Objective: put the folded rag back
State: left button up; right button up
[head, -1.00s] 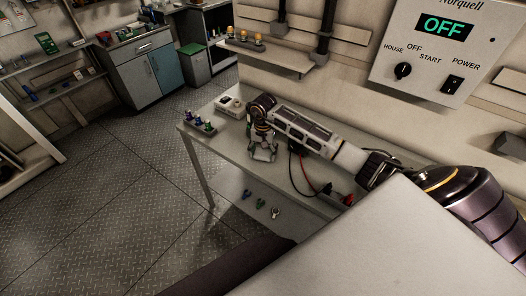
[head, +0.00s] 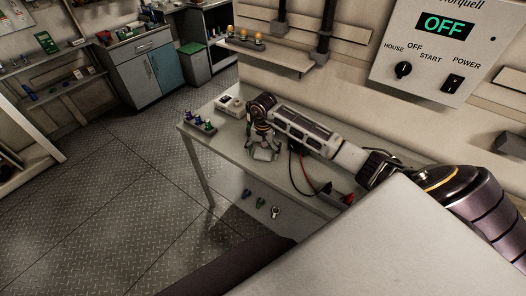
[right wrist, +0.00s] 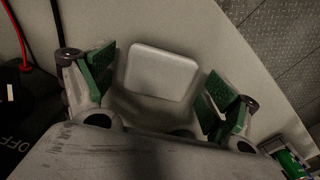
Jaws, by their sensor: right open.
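A pale, rounded square pad (right wrist: 162,73), which looks like the folded rag, lies flat on the grey bench top in the right wrist view. My right gripper (right wrist: 158,88) is open, with one green-padded finger on each side of the pad. Gaps show between the pad and both fingers. In the head view my right gripper (head: 264,150) is low over the bench, pointing down, and the pad shows only as a pale patch between the fingers. My left gripper is not in view.
On the bench (head: 228,150), a rack with coloured pieces (head: 199,124) and a small white box (head: 231,104) stand left of my gripper. Red and black cables (head: 303,175) lie to the right. Several small items (head: 262,203) lie below. The wall panel (head: 440,50) reads OFF.

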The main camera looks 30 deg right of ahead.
aim_at(263, 153)
notch_tip(263, 153, up, 12)
jog(key=b, duration=0.2)
dwell(0.7)
dwell(0.7)
